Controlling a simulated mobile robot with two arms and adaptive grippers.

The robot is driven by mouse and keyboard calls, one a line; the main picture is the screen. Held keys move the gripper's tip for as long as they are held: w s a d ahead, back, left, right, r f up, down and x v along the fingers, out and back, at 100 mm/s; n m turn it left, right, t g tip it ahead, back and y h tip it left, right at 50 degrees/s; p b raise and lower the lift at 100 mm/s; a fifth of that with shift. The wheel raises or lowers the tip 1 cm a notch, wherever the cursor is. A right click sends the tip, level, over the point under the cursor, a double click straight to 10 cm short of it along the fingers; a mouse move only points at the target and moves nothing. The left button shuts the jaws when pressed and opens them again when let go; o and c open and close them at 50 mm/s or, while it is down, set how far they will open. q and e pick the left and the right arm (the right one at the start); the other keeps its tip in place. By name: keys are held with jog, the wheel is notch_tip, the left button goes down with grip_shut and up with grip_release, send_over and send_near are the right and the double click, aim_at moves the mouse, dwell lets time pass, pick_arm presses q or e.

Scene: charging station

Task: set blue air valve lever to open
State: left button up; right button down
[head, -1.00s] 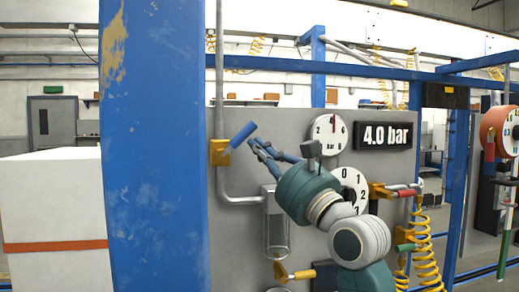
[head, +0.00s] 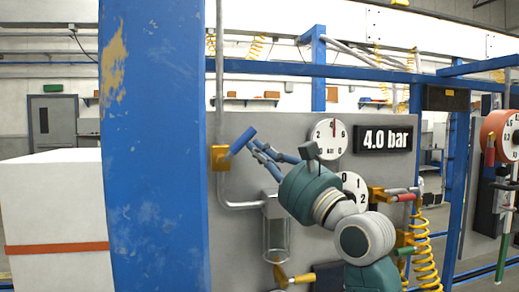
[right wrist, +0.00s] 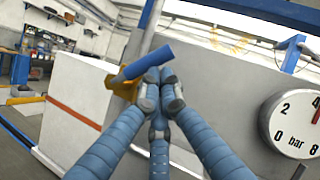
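The blue air valve lever (head: 243,141) slants up to the right from its yellow valve body (head: 220,158) on a vertical grey pipe. My right gripper (head: 254,149) reaches in from the lower right, its fingertips just below and right of the lever's free end. In the right wrist view, the blue lever (right wrist: 143,61) lies across just beyond the fingertips (right wrist: 160,92). The fingertips are drawn together with nothing visible between them. Whether they touch the lever I cannot tell. My left gripper is out of view.
A thick blue post (head: 154,150) stands close on the left. A round gauge (head: 328,138) and a 4.0 bar display (head: 384,139) are on the grey panel. A glass cylinder (head: 275,238) hangs below my right gripper. A red-handled valve (head: 402,197) is right of my arm.

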aim_at(248, 131)
jog(key=r+n+g+p, duration=0.1)
jog(key=n+p, duration=0.1)
jog(key=p, duration=0.1)
jog(key=a+r+n+g+p, duration=0.1)
jog(key=n+p, duration=0.1)
jog(key=p, duration=0.2)
jog(key=a+r+n+g+p, duration=0.1)
jog(key=r+n+g+p, duration=0.1)
jog(key=n+p, duration=0.1)
jog(key=shift+s+a+r+p, duration=0.1)
jog(key=shift+s+p, duration=0.1)
jog(key=shift+p, duration=0.2)
jog(key=shift+s+a+n+g+p, duration=0.15)
jog(key=shift+a+n+g+p, duration=0.4)
jog(key=shift+p, duration=0.65)
jog(key=shift+a, duration=0.1)
